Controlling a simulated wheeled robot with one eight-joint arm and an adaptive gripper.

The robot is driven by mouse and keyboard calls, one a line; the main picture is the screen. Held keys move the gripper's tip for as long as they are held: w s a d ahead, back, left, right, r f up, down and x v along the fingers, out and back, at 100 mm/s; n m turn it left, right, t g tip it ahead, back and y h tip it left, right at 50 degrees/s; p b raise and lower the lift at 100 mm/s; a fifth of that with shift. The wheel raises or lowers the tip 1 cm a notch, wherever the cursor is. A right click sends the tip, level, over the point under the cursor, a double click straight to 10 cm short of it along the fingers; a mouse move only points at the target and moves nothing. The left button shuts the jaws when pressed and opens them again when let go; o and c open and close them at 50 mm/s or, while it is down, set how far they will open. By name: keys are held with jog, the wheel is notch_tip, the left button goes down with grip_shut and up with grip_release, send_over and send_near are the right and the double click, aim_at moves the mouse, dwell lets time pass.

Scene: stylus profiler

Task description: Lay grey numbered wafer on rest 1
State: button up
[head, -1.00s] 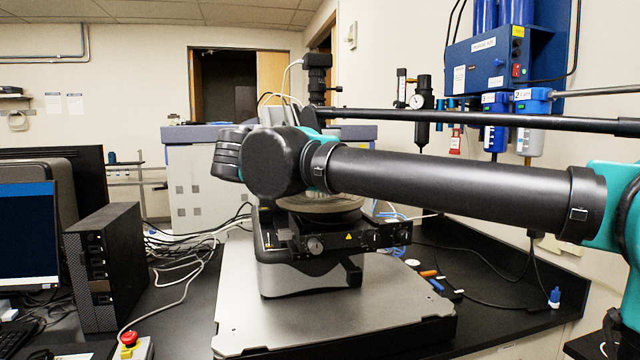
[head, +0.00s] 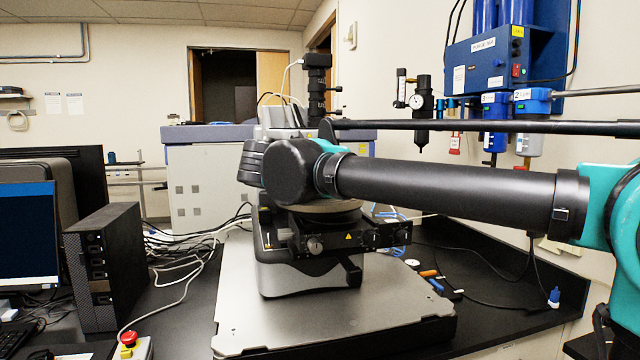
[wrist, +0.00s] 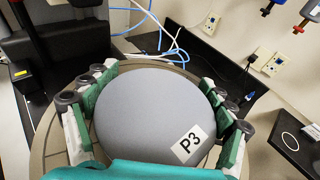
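The grey wafer (wrist: 150,105) is a large round disc with a white "P3" label, in the middle of the wrist view. My gripper (wrist: 162,92) has its green-padded fingers spread wide on either side of the wafer, close to its left and right edges. I cannot tell whether the pads press on it. The wafer appears over the round tan stage (wrist: 45,150), and I cannot tell whether it touches it. In the head view my arm hides the wafer and gripper, and part of the stage (head: 325,206) shows. No rest marked 1 can be made out.
The profiler base (head: 310,278) stands on a grey plate (head: 300,325) on the black bench. A computer tower (head: 106,265) and red stop button (head: 128,339) are to the left. Loose cables and small tools lie to the right. A black panel with a white ring (wrist: 290,141) shows at right.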

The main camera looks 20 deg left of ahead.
jog(key=shift+c, duration=0.6)
jog(key=shift+r, duration=0.15)
jog(key=shift+r, duration=0.6)
notch_tip(320, 180, up, 2)
jog(key=shift+r, duration=0.1)
jog(key=s+a, duration=0.4)
jog(key=s, duration=1.3)
jog(key=shift+s, duration=0.25)
jog(key=shift+a, duration=0.1)
jog(key=shift+o, duration=1.3)
jog(key=c, duration=1.2)
jog(key=shift+c, duration=0.4)
